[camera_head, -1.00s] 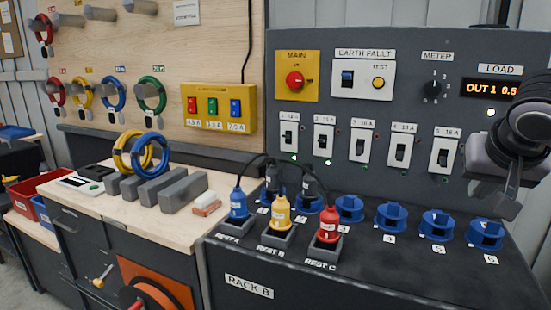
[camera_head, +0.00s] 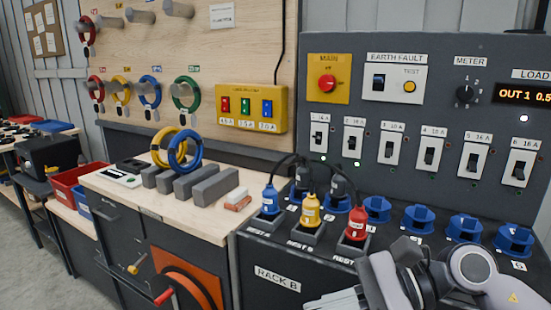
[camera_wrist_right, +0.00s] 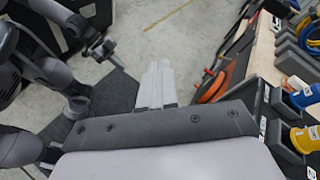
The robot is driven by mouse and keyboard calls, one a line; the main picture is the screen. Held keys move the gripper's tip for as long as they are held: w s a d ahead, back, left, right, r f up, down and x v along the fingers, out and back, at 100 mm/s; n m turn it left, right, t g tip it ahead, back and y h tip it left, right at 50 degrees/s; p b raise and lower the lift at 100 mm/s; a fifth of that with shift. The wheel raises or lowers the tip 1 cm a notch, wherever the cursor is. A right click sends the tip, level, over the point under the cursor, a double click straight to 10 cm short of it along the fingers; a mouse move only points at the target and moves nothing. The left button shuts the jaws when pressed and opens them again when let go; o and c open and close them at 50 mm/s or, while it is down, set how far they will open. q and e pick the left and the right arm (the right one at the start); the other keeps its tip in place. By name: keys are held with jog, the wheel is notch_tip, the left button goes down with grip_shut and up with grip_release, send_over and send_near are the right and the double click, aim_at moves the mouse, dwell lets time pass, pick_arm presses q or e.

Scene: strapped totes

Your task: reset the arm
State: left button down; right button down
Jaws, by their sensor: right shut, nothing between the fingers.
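My right gripper (camera_head: 335,301) is at the bottom right of the head view, in front of the dark rack with the sockets. Its arm comes in from the right edge. In the right wrist view its pale fingers (camera_wrist_right: 156,84) lie together, empty, above the grey floor. Part of my other arm shows at the left of the right wrist view. What looks like my left gripper (camera_wrist_right: 104,50) is at its end, small and too unclear to read. The head view does not show my left arm.
Rack B (camera_head: 277,277) holds blue (camera_head: 270,200), yellow (camera_head: 310,211) and red (camera_head: 356,223) plugs, with blue sockets to their right. A switch panel (camera_head: 420,150) stands behind. A wooden bench (camera_head: 125,195) with grey blocks is left. Open floor (camera_head: 50,258) shows at far left.

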jog(key=w+d+f+n+t+h, duration=0.1)
jog(key=d+f+n+t+h, duration=0.15)
jog(key=f+n+t, duration=0.55)
jog(key=w+d+f+n+t+h+p, duration=0.1)
jog(key=d+n+t+h, duration=0.15)
jog(key=n, duration=0.85)
jog(key=w+d+f+n+t+h, duration=0.1)
jog(key=d+f+n+t, duration=0.2)
jog(key=f+n+t, duration=0.5)
jog(key=s+d+f+m+g+h, duration=0.2)
jog(key=s+f+m+g+h, duration=0.1)
jog(key=s+f, duration=0.4)
jog(key=s+d+f+m+g+h, duration=0.2)
jog(key=s+d+f+m+g, duration=0.1)
jog(key=s+f+m+g, duration=0.2)
notch_tip(320, 180, down, 2)
jog(key=s+m, duration=0.1)
jog(key=m, duration=0.2)
jog(key=shift+s+d+f+m+h, duration=0.2)
jog(key=shift+s+m+h, duration=0.1)
jog(key=shift+s+h, duration=0.1)
